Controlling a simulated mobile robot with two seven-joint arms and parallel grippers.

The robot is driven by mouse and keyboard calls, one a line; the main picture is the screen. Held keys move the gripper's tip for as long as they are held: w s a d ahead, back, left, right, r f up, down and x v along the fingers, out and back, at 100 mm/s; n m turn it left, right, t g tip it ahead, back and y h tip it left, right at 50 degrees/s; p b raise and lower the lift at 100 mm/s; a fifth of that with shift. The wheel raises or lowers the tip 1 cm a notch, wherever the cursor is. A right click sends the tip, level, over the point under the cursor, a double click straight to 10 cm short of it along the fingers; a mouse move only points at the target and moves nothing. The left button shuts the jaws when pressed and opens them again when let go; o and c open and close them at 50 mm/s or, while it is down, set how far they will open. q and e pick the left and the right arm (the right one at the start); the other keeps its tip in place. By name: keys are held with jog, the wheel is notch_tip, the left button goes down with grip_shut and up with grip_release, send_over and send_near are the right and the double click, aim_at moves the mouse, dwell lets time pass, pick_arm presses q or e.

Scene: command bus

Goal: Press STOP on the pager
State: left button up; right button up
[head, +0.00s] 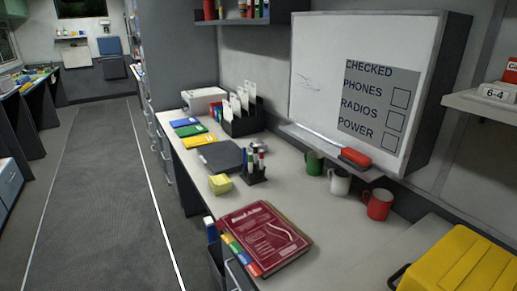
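I cannot make out a pager or a STOP button anywhere in the head view. A long light-topped desk (305,175) runs along the right wall. Some small items (258,146) behind the pen holder are too small to identify. Neither of my grippers shows in this view.
A red book (265,238), black pen holder (254,174), yellow notes (220,184), folders, green mug (314,163), white mug (339,181) and red mug (378,204) crowd the desk. A whiteboard (320,60) hangs above; a yellow case (460,262) stands front right. The aisle floor (100,200) is clear.

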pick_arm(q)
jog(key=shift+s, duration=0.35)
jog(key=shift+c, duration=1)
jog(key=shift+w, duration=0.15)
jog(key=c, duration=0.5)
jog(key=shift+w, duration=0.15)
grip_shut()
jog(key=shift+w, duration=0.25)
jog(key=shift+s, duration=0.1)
